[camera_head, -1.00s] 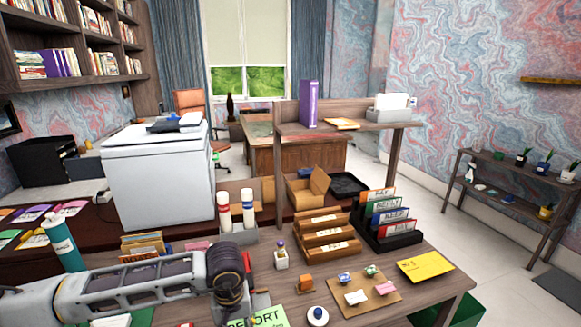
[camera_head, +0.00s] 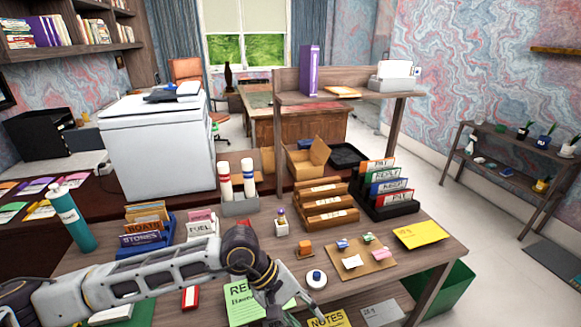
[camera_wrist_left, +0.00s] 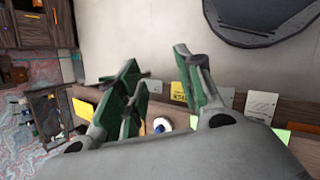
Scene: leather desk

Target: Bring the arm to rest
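My left arm (camera_head: 150,275) comes in from the left across the front of the desk (camera_head: 440,245). Its gripper hangs low at the bottom edge of the head view, near the green report sheet and the yellow notes card, and is partly cut off there. In the left wrist view my left gripper (camera_wrist_left: 160,95) has its green-padded fingers spread apart with nothing held between them. My right gripper is in neither view.
Blue-tray folders (camera_head: 145,235), a green report sheet (camera_head: 245,300), a yellow notes card (camera_head: 328,319) and a white round-based item (camera_head: 316,279) lie near the arm. A teal bottle (camera_head: 70,218) stands left.

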